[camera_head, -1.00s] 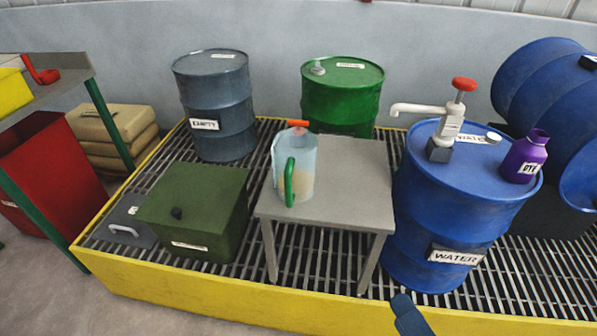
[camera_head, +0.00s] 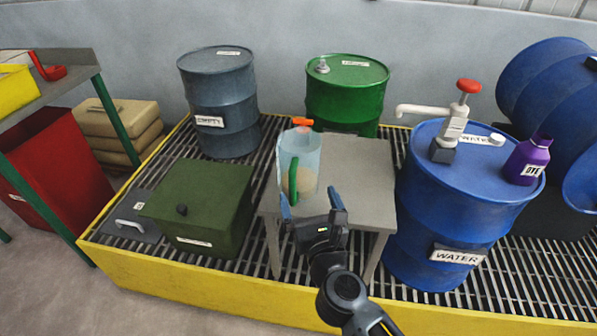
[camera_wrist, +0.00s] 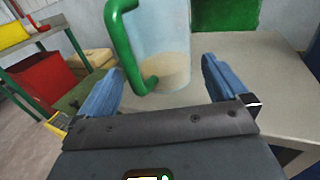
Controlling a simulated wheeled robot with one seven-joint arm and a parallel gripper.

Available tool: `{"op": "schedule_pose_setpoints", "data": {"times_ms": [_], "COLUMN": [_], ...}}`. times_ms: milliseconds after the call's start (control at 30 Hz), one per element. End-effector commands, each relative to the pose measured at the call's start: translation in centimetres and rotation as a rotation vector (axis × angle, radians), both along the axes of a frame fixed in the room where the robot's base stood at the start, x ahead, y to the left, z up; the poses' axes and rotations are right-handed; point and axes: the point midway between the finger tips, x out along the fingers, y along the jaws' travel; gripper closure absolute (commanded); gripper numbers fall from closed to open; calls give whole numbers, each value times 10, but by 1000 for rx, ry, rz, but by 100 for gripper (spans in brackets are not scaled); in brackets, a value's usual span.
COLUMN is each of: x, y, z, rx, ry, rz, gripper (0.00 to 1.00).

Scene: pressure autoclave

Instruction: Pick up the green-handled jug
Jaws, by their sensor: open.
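The green-handled jug (camera_head: 306,158) stands upright on a small grey table (camera_head: 357,170). It is clear and bluish, with some pale tan contents low inside and an orange piece at its top. Its green handle (camera_head: 293,180) faces the front left. My gripper (camera_head: 311,200) is open and empty in front of the jug, at the table's front edge. In the wrist view the jug (camera_wrist: 165,40) stands ahead, between and beyond my two blue fingers (camera_wrist: 160,85), with the handle towards the left finger. Its top is out of that view.
A blue water drum (camera_head: 440,215) with a white pump (camera_head: 450,130) and purple bottle (camera_head: 528,160) stands right of the table. A green box (camera_head: 200,205) is at left. Grey (camera_head: 220,100) and green (camera_head: 345,95) drums stand behind. A yellow-edged grating (camera_head: 180,290) lies underneath.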

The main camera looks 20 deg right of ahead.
Motion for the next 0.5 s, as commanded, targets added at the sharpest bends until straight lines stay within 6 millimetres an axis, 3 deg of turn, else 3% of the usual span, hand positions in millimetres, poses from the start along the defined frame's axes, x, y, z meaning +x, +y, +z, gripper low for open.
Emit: {"op": "schedule_pose_setpoints", "data": {"times_ms": [500], "x": [59], "y": [-13], "z": [2], "rx": [-4], "ry": [-1], "rz": [0], "gripper": [0]}}
